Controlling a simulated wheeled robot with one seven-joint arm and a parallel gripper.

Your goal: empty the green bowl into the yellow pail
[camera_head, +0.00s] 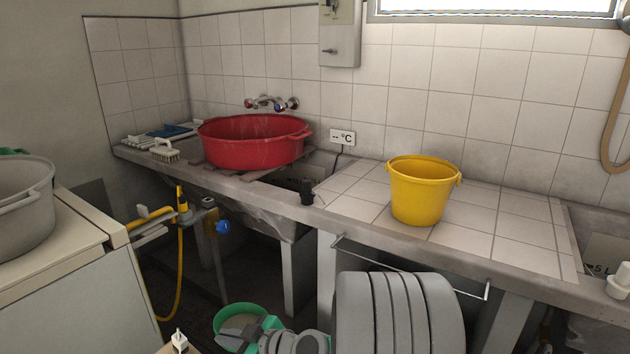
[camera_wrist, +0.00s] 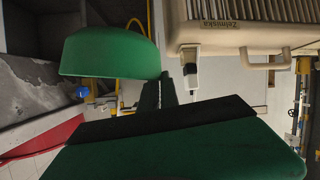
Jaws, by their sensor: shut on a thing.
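The green bowl (camera_head: 222,317) is at the bottom of the head view, low in front of the counter, its opening up with something pale inside. My gripper (camera_head: 259,328) is at its right side, shut on its rim. In the wrist view the green bowl (camera_wrist: 110,52) shows from the side, with the dark fingers of my gripper (camera_wrist: 160,85) at its edge. The contents are hidden there. The yellow pail (camera_head: 420,196) stands upright on the tiled counter, right of centre in the head view, well above and apart from the bowl. Its inner bottom is hidden.
A red tub (camera_head: 255,147) sits over the sink, left of the pail. A metal rail (camera_head: 410,268) runs along the counter front (camera_head: 390,229). A white machine (camera_head: 75,290) with a grey pot (camera_head: 22,205) stands at left. The tiles around the pail are clear.

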